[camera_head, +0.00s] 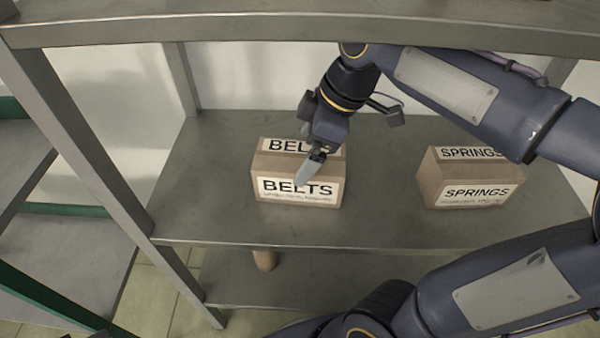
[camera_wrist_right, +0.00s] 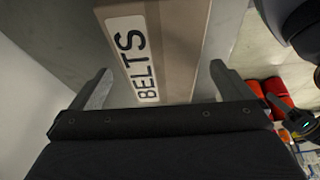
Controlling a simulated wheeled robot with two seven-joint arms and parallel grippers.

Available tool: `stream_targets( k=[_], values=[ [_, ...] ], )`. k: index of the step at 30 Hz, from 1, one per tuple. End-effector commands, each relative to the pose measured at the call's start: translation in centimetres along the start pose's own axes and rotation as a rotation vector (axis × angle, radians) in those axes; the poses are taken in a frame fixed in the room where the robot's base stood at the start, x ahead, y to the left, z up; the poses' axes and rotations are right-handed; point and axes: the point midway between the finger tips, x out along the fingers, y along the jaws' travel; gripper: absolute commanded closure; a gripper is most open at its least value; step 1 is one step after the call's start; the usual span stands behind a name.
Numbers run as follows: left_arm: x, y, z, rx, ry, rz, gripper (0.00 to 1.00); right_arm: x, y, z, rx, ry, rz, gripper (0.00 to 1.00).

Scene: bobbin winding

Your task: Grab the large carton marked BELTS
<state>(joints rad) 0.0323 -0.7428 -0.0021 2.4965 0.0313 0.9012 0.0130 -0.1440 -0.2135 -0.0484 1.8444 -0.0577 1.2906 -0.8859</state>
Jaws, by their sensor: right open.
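The large carton marked BELTS (camera_head: 268,168) is a brown box with white labels on its top and front. It stands on the grey shelf board in the head view. My right gripper (camera_head: 308,172) is above it, with a finger in front of the top and front labels. In the right wrist view the carton (camera_wrist_right: 175,60) lies between the two spread fingers of my right gripper (camera_wrist_right: 158,85), with a gap visible on each side. The gripper is open and holds nothing. My left gripper is not in view.
A second carton marked SPRINGS (camera_head: 430,180) stands to the right on the same shelf (camera_head: 210,210). A shelf beam (camera_head: 200,28) crosses above, and a post (camera_head: 95,150) stands at the left. Bare shelf lies between the cartons. Red items (camera_wrist_right: 275,90) show at the wrist view's right.

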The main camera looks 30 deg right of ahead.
Motion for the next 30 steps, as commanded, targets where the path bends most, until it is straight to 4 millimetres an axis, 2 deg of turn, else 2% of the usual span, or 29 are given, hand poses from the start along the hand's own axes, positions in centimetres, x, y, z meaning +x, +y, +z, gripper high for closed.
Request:
stream_targets(
  k=[12, 20, 23, 30],
  values=[
    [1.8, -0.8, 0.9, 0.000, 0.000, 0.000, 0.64, 4.9, 0.0, -0.1, 0.000, -0.001, 0.000, 0.00],
    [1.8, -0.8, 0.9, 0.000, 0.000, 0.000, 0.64, 5.0, 0.0, -0.2, 0.000, 0.000, 0.001, 0.00],
    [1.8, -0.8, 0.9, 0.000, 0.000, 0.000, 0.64, 5.0, 0.0, -0.1, 0.000, 0.000, 0.001, 0.10],
    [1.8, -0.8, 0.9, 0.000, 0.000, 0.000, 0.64, 5.0, 0.0, -0.1, 0.000, 0.001, 0.001, 0.42]
  ],
)
